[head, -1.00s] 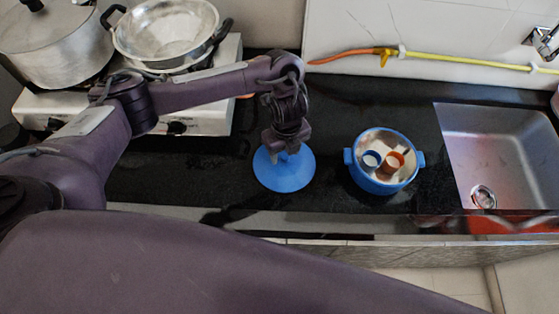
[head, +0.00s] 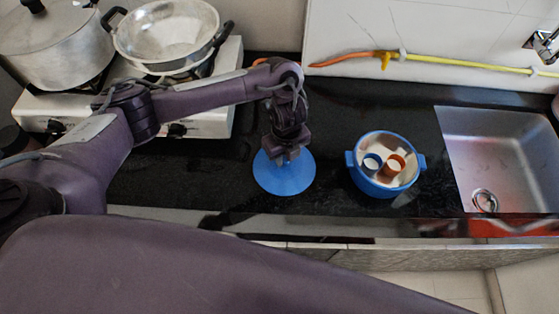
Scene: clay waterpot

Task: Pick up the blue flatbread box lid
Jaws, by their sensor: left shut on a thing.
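The blue flatbread box lid (head: 286,180) is a round blue disc on or just above the black counter, in the middle of the head view. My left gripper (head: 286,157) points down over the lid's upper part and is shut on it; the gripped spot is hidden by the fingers. My right gripper is not in view.
A white stove (head: 205,105) with a lidded pot (head: 55,50) and a metal pan (head: 166,32) is at the upper left. A steel sink (head: 500,150) is at the right. A yellow-orange hose (head: 450,62) runs along the wall. The counter's front edge is close below the lid.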

